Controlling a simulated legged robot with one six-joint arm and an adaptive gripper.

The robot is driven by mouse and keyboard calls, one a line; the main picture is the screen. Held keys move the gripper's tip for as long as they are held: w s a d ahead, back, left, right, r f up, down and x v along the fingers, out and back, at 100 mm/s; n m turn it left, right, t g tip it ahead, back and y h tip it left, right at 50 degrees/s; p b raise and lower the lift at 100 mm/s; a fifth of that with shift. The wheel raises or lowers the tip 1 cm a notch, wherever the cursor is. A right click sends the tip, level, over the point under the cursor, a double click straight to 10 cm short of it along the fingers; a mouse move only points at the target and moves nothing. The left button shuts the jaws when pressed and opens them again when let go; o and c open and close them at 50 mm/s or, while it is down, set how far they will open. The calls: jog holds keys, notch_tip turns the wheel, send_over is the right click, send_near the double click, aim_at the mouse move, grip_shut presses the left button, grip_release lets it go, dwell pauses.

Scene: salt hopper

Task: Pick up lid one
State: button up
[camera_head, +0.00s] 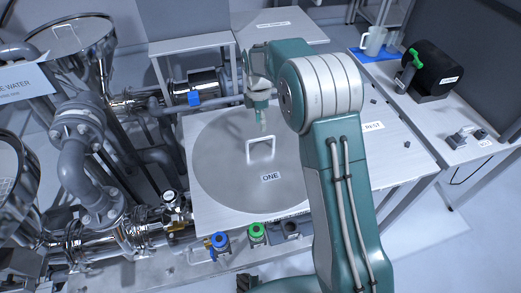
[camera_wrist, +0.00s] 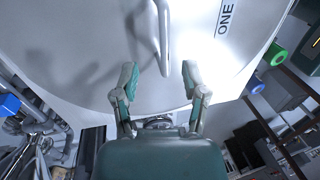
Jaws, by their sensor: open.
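Lid one (camera_head: 222,178) is a large round grey disc lying flat on a pale table. It has a raised pale bar handle (camera_head: 261,142) and a label reading ONE (camera_head: 271,177). My gripper (camera_head: 262,122) hangs above the lid, just beyond the handle in the head view. In the wrist view my gripper (camera_wrist: 158,75) is open and empty, its two fingers spread. The handle (camera_wrist: 164,35) shows there ahead of the fingertips, roughly in line with the gap between them. My arm hides the right edge of the lid in the head view.
Steel pipes and a hopper (camera_head: 70,38) crowd the left. Blue (camera_head: 219,241) and green (camera_head: 257,232) valve knobs stand at the near edge. A side table on the right holds a mug (camera_head: 374,41) and a black drum (camera_head: 428,70). A REST label (camera_head: 373,126) marks the table.

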aim_at(261, 139)
jog(key=f, duration=0.2)
jog(key=s+f, duration=0.1)
jog(key=f, duration=0.3)
jog(key=shift+s+a, duration=0.15)
jog(key=shift+s, duration=0.25)
grip_shut()
